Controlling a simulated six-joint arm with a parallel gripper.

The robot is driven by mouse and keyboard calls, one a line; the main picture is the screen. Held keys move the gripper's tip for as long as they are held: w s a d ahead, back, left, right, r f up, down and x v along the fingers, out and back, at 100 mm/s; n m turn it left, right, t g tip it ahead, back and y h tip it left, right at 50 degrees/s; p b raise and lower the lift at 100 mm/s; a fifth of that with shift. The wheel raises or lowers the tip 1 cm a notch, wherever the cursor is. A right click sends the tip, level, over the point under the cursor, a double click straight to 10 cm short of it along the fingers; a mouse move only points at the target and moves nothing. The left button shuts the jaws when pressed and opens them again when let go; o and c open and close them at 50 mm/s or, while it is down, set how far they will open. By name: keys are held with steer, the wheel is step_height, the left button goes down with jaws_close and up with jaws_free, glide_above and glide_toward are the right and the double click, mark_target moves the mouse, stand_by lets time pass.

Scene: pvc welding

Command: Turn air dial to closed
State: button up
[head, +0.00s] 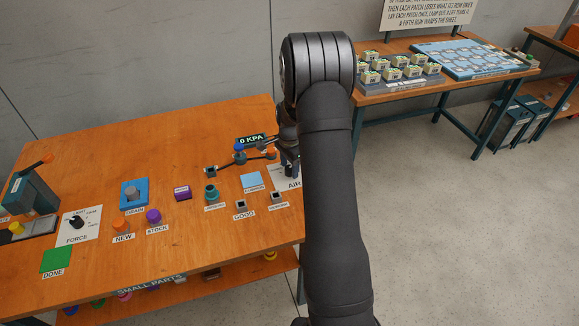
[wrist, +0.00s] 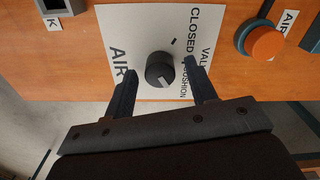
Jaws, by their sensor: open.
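The black air dial (wrist: 159,70) sits on a white plate (wrist: 120,22) printed AIR, CLOSED, VALVE and CUSHION. A pale mark on the dial points to the lower right in the wrist view, away from the short black tick near CLOSED. My gripper (wrist: 162,74) is open, with one finger on each side of the dial and a visible gap on both sides. I cannot tell how far down the fingers reach. In the head view my gripper (head: 289,172) is over the AIR plate (head: 282,184), and the arm hides the dial.
An orange-topped knob (wrist: 266,43) stands right of the plate in the wrist view. A grey square holder (wrist: 60,7) is at upper left. In the head view, a 0 KPA display (head: 252,140) and a blue pad (head: 251,180) are nearby. The bench edge lies close to the plate.

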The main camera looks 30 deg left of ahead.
steer(key=shift+f, duration=0.3)
steer(key=c, duration=1)
